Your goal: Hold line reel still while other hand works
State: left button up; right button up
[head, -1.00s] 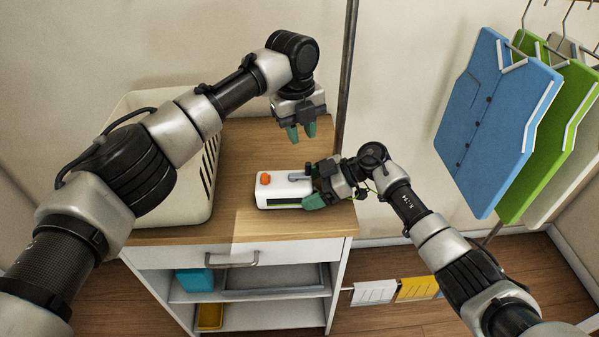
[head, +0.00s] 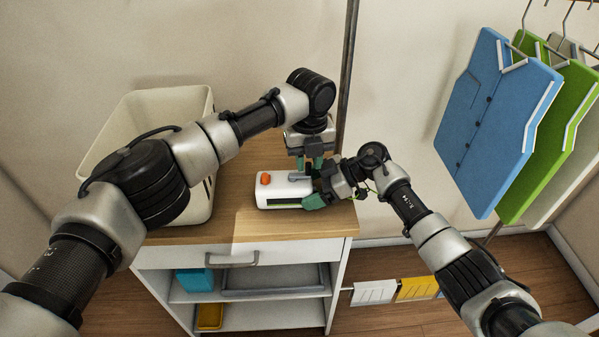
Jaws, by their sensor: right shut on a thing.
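The line reel (head: 283,189) is a white box with an orange button, a green-edged dark slot on its front and a grey tab on top. It lies on the wooden top of the cabinet (head: 250,228), near the right front. My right gripper (head: 313,192) is shut on the reel's right end, with a green finger at its lower right corner. My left gripper (head: 309,165) points down just above and behind the reel's right end. Its two green fingers are apart, beside the grey tab; whether they touch it is hard to tell.
A cream basket (head: 143,104) stands on the left of the cabinet top, partly behind my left arm. A dark pole (head: 347,75) rises behind the cabinet. A blue shirt (head: 490,125) and a green one (head: 545,130) hang at the right. Cloths (head: 375,292) hang low.

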pick_arm(q)
jog(key=shift+c, duration=0.2)
jog(key=c, duration=0.4)
jog(key=n, duration=0.2)
jog(key=w+n, duration=0.1)
jog(key=n, duration=0.1)
jog(key=shift+w+a, duration=0.15)
jog(key=shift+w+a+n, duration=0.1)
jog(key=shift+w+n, duration=0.15)
jog(key=shift+n, duration=0.55)
jog(key=n, duration=0.2)
jog(key=shift+w+a+n, duration=0.2)
jog(key=shift+w+n, duration=0.1)
